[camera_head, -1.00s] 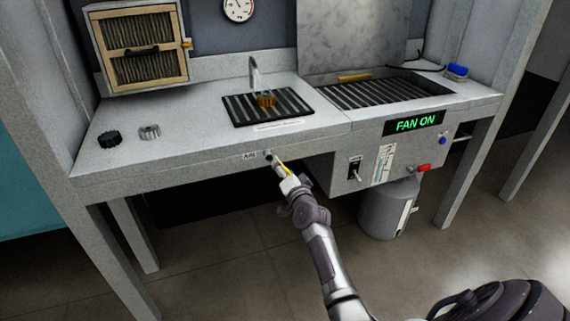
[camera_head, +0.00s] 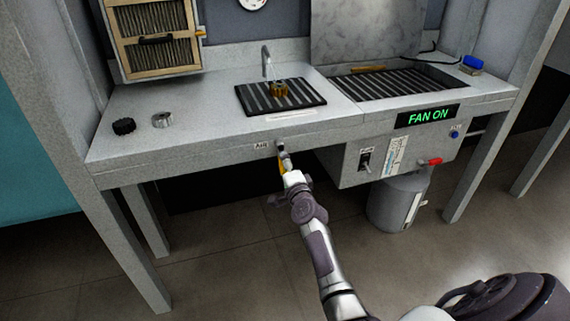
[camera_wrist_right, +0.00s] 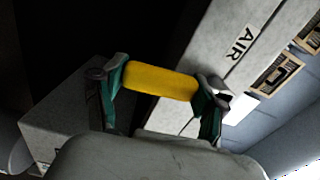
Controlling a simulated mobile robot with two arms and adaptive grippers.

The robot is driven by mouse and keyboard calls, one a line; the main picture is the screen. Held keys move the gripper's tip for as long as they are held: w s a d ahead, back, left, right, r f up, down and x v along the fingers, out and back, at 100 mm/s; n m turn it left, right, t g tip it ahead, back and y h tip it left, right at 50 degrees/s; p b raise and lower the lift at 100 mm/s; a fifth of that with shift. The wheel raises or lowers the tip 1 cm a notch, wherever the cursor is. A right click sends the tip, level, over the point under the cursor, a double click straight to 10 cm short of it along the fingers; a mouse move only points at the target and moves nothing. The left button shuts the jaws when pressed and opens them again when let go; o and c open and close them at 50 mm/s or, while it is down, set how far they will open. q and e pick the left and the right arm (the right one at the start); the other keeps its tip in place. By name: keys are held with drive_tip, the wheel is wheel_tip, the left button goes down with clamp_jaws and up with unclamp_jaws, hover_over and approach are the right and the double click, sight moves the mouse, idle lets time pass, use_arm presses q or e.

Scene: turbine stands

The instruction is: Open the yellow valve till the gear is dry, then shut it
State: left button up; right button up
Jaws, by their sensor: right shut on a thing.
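The yellow valve handle (camera_wrist_right: 160,80) lies between the fingers of my right gripper (camera_wrist_right: 158,92) in the right wrist view, and the jaws are shut on it. In the head view the right gripper (camera_head: 288,172) is at the bench's front edge, just below the "AIR" label (camera_head: 261,146). Little of the yellow handle (camera_head: 283,165) shows there. The brass-coloured gear (camera_head: 279,90) sits on the dark slatted grate (camera_head: 300,98) under a curved metal nozzle (camera_head: 266,60). I cannot tell whether the gear is wet. My left gripper is not in view.
A black gear (camera_head: 124,126) and a silver gear (camera_head: 162,120) lie on the bench's left. A lit "FAN ON" sign (camera_head: 429,116) is on the front right, above a switch (camera_head: 365,160) and red handle (camera_head: 430,161). A grey canister (camera_head: 396,203) hangs below.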

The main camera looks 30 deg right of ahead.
idle(0.3)
drive_tip(key=o, duration=1.7)
drive_tip(key=v, duration=1.2)
drive_tip(key=shift+f, duration=0.1)
